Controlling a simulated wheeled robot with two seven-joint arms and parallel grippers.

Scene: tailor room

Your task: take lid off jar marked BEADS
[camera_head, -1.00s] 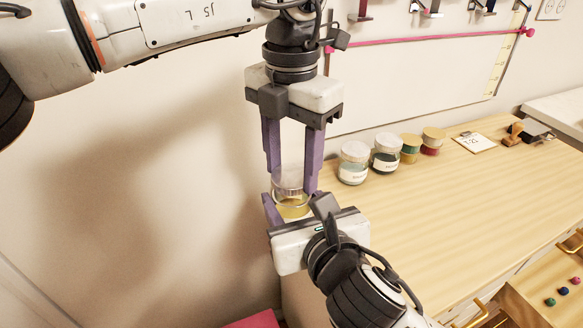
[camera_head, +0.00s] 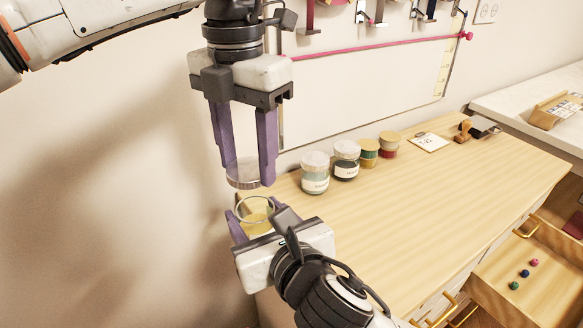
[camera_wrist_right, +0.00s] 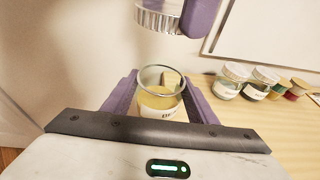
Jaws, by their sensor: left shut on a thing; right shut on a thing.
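My left gripper (camera_head: 247,167) is shut on a round, ridged clear lid (camera_head: 243,180), held just above and apart from the jar. The lid also shows at the top of the right wrist view (camera_wrist_right: 158,18), beside a purple finger. My right gripper (camera_head: 258,226) is shut on the open glass jar (camera_head: 256,206), which has yellowish contents. The right wrist view shows the jar (camera_wrist_right: 160,92) upright between the purple fingers, its rim bare. Its label is mostly hidden; only the first letters show, seemingly "BE".
A white card (camera_head: 428,142) and a stamp (camera_head: 463,131) lie farther back. An open drawer (camera_head: 497,267) holds several small balls. The table's middle is clear.

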